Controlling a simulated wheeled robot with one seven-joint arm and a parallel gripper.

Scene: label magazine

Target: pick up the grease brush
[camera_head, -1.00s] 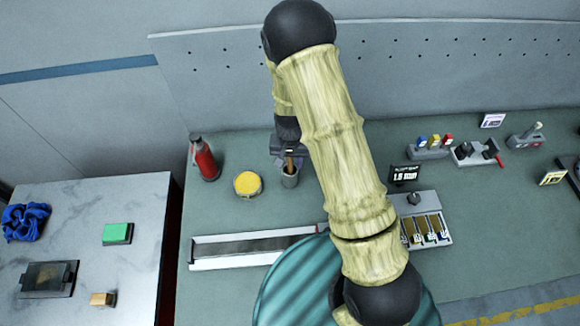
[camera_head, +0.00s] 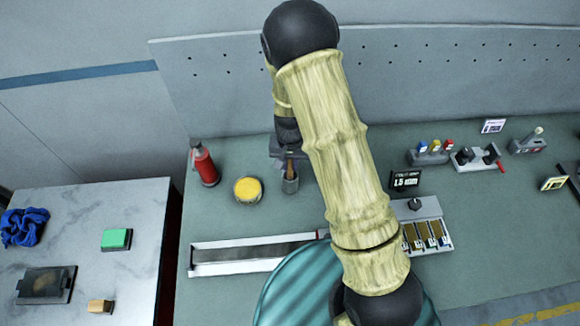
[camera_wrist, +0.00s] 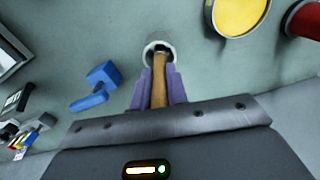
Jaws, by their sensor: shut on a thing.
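The grease brush's wooden handle (camera_wrist: 160,82) stands up out of a small grey cup (camera_wrist: 158,47) in the wrist view. Its lower end is hidden inside the cup. My gripper (camera_wrist: 160,90) is shut on the handle, with a purple finger on each side of it, close to the cup's rim. In the head view the handle (camera_head: 290,166) shows as a short brown piece under my gripper (camera_head: 288,155), with the cup (camera_head: 290,186) below it. My arm covers much of the area to the right.
A yellow-filled tin (camera_head: 247,190) and a red bottle (camera_head: 205,164) stand left of the cup. A long pale tray (camera_head: 240,254) lies in front. A blue object (camera_wrist: 97,88) is near the cup in the wrist view. A pegboard wall (camera_head: 230,80) rises behind.

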